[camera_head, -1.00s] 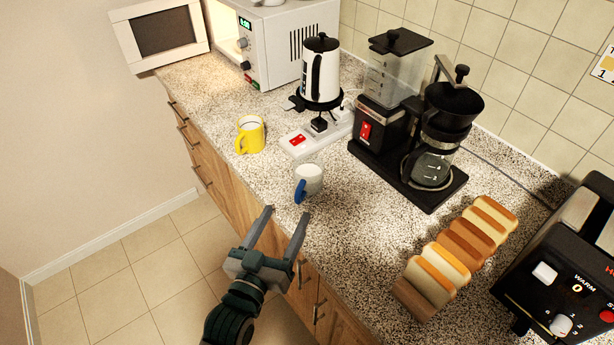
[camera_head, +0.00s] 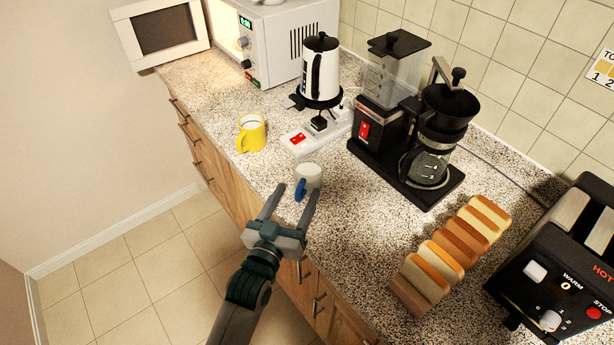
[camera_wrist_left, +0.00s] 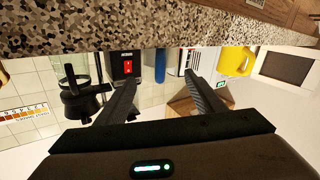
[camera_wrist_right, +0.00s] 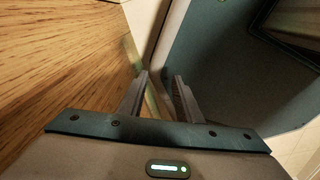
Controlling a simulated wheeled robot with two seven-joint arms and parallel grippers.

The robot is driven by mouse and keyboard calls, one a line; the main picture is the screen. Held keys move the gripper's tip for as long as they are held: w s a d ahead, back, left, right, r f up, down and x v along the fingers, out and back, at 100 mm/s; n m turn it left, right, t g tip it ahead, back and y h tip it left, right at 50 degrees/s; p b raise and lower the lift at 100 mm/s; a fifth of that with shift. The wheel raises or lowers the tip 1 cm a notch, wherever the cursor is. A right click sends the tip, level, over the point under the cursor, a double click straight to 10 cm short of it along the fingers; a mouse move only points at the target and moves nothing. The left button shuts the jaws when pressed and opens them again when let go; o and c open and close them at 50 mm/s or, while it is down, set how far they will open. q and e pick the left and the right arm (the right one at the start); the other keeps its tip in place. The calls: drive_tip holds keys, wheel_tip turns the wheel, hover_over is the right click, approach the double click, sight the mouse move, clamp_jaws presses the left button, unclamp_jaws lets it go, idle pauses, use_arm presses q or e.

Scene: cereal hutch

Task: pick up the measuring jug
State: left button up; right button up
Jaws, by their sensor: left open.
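A small white cup-like jug (camera_head: 309,176) with a blue handle stands upright on the counter near its front edge; it is the likeliest measuring jug. My left gripper (camera_head: 298,192) is open and empty. Its fingertips lie close to the jug, with the blue handle appearing between them. In the left wrist view, the blue handle (camera_wrist_left: 160,66) shows ahead of the gap between the fingers (camera_wrist_left: 161,79); I cannot tell whether they touch it. My right gripper (camera_wrist_right: 162,80) shows only in its wrist view, its fingers apart with nothing held, near a wooden surface.
A yellow mug (camera_head: 251,133) stands left of the jug. A power strip (camera_head: 318,132) and a kettle (camera_head: 320,70) are behind it. A coffee machine (camera_head: 424,150) stands to the right, with a bread rack (camera_head: 408,297) and toaster (camera_head: 560,270) nearer. Speckled counter is clear around the jug.

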sight(305, 182)
use_arm(q)
drive_tip(key=shift+p+x, duration=0.45)
drive_tip(key=shift+x, duration=1.2)
drive_tip(key=shift+s, duration=0.1)
drive_tip(key=shift+r, duration=0.1)
clamp_jaws()
